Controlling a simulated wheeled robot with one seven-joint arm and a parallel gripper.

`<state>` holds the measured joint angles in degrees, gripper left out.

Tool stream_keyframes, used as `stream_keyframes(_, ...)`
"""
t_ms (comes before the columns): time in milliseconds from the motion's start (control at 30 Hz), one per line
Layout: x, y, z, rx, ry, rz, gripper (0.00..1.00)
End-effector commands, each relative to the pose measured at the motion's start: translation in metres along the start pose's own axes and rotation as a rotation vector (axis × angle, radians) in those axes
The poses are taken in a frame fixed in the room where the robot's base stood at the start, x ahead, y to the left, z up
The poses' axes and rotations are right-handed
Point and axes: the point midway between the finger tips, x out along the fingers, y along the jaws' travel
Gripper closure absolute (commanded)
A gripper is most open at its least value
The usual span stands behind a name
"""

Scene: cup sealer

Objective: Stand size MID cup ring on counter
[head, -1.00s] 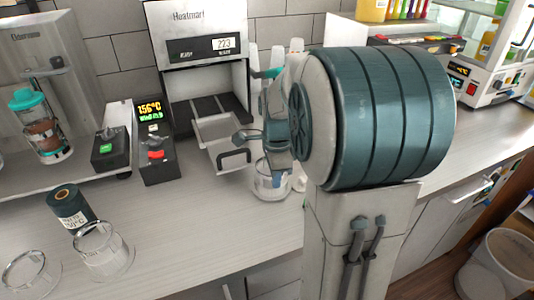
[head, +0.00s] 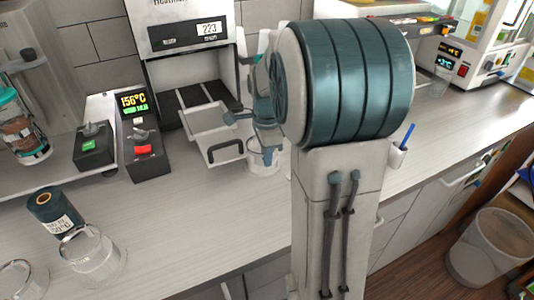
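A clear cup ring or cup (head: 262,162) stands on the counter (head: 190,218) just left of my arm. My gripper (head: 268,152) is at this clear piece, with a bluish tip seen at its rim. My arm hides most of the gripper, so I cannot tell whether its fingers are open or grip it. Another clear ring-like piece (head: 92,262) stands at the front left of the counter, and one more (head: 22,280) is cut off at the corner. No size marking is readable on any of them.
A dark film roll (head: 45,210) stands behind the front-left clear piece. A control box reading 156°C (head: 142,150) and the sealer with its pulled-out tray (head: 210,125) are at the back. A blue pen in a small holder (head: 398,157) is right of my arm. The middle-left counter is clear.

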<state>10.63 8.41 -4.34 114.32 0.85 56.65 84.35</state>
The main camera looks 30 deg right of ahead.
Motion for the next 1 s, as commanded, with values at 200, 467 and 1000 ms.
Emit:
stream_keyframes(200,-0.001,0.0,-0.002,0.004,0.0,-0.001,0.74)
stream_keyframes(467,-0.012,-0.001,-0.002,0.005,0.001,-0.005,0.74)
stream_keyframes(1000,-0.113,-0.001,-0.002,0.005,0.001,-0.003,0.74)
